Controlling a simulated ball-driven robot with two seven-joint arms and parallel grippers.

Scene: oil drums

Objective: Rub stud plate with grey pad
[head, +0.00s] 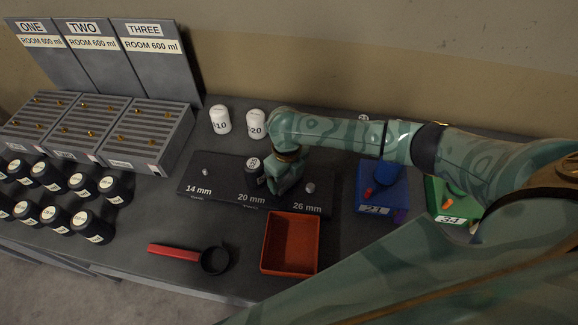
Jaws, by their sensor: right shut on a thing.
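The stud plate (225,184) is a dark slab lying on the bench, marked 14 mm, 20 mm and 26 mm. A small stud (205,172) shows at the 14 mm mark and a larger stud (310,187) at the 26 mm mark. My right gripper (284,188) is low over the plate, just right of that cylinder and left of the 26 mm stud. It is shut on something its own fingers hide. I cannot make out a grey pad. My left gripper is not in view.
A red tray (291,270) and a red-handled ring tool (176,252) lie in front of the plate. White bottles (220,121) stand behind it. Blue (371,207) and green (436,190) bins are right; grey ribbed blocks (150,132) and several black cylinders (93,227) are left.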

